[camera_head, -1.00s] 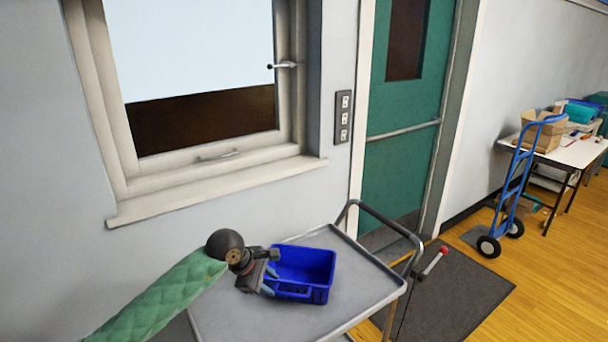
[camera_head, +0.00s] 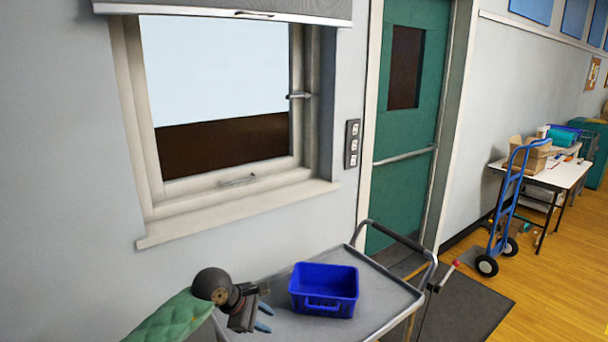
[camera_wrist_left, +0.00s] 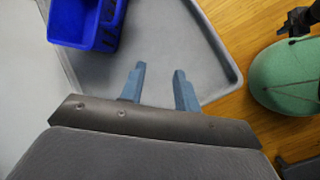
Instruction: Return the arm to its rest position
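My left arm, in a green quilted sleeve, comes in from the lower left of the head view. My left gripper (camera_head: 264,319) is over the left part of the grey cart top (camera_head: 385,300), left of the blue bin and apart from it in the picture. In the left wrist view its two blue-grey fingers (camera_wrist_left: 158,82) are spread, with nothing between them. The blue bin (camera_head: 324,303) stands upright on the cart; its visible inside looks empty. It also shows at the upper left of the wrist view (camera_wrist_left: 106,25). I see no right gripper that I can make out.
The cart's dark handle (camera_head: 400,236) rises at its far right. A window sill (camera_head: 240,212) juts from the wall behind. A green door (camera_head: 400,150), a blue hand truck (camera_head: 510,205) and a loaded table (camera_head: 560,172) stand farther right. Wooden floor is open at right.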

